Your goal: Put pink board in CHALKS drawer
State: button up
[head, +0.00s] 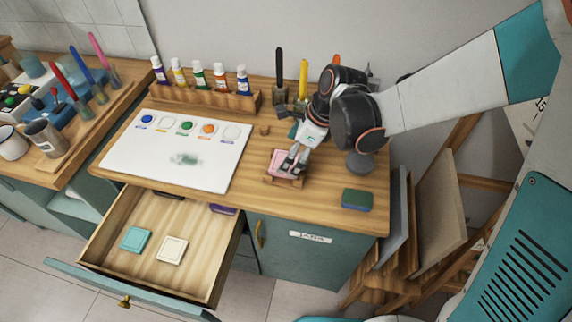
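The pink board (278,161) is on the wooden worktop, right of the white paint sheet, at a small wooden piece (285,182). My gripper (292,168) points down at the pink board, with its fingertips over the board's right part. The fingers cover some of the board, and I cannot tell whether they grip it. The drawer (105,231) below the worktop is pulled open. A teal board (135,239) and a cream board (172,250) lie flat inside it. No CHALKS label is readable on it.
The white paint sheet (215,175) lies left of my gripper. A rack of paint bottles (205,95) and brush holders stand behind. A green-blue sponge (357,199) lies right. The drawer has free room around its boards. Panels (440,205) lean at the right.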

jog(key=b+x, duration=0.1)
jog(key=x, duration=0.2)
jog(key=shift+f, duration=0.15)
jog(key=c, duration=1.2)
jog(key=shift+r, duration=0.25)
notch_tip(320, 180, up, 20)
jog(key=p, duration=1.4)
jog(key=shift+f, duration=0.1)
